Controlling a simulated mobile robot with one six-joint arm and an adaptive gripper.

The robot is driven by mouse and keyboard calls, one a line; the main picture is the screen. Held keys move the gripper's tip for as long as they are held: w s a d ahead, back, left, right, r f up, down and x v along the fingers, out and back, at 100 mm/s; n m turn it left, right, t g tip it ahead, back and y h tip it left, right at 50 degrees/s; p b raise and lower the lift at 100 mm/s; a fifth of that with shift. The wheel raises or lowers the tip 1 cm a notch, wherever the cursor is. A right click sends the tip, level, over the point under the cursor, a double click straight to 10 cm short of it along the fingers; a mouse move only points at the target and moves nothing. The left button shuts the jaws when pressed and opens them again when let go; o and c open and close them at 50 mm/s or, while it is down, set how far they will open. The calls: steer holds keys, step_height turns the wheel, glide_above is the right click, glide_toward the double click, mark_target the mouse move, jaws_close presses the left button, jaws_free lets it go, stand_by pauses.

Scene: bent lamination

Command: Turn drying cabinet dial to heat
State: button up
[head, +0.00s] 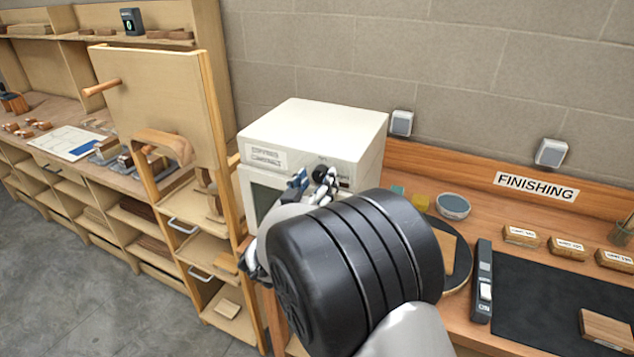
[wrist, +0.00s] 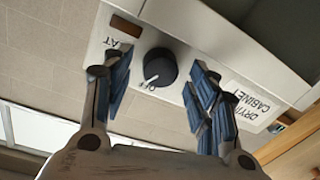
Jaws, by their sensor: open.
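The drying cabinet (head: 318,128) is a white box on the wooden bench, with a label plate (head: 265,157) on its front. Its round black dial (head: 320,172) sits on the front panel, partly behind my gripper (head: 313,182). In the wrist view the dial (wrist: 161,66) has a white pointer line aimed at the OFF mark (wrist: 150,87). A partly hidden label ending in "AT" (wrist: 118,43) lies to its left. My gripper (wrist: 160,74) is open, with one blue-padded finger on each side of the dial. Gaps show between fingers and dial; no contact is visible.
A tall wooden rack (head: 160,100) with a protruding peg stands left of the cabinet. A bowl (head: 453,205), a dark mat (head: 560,310) and labelled blocks (head: 568,248) lie on the bench to the right. My arm hides the bench in front of the cabinet.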

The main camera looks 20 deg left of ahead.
steer(key=shift+w, duration=0.4)
steer(key=shift+c, duration=0.3)
steer(key=c, duration=1)
steer(key=shift+f+m+b, duration=0.1)
steer(key=shift+m+b, duration=0.3)
steer(key=shift+b, duration=0.1)
steer(key=m+b, duration=0.2)
steer(key=b, duration=0.1)
steer(key=shift+f+m, duration=0.1)
steer(key=shift+m, duration=0.3)
steer(key=m+b, duration=0.3)
steer(key=shift+m, duration=0.4)
steer(key=shift+t+b, duration=0.3)
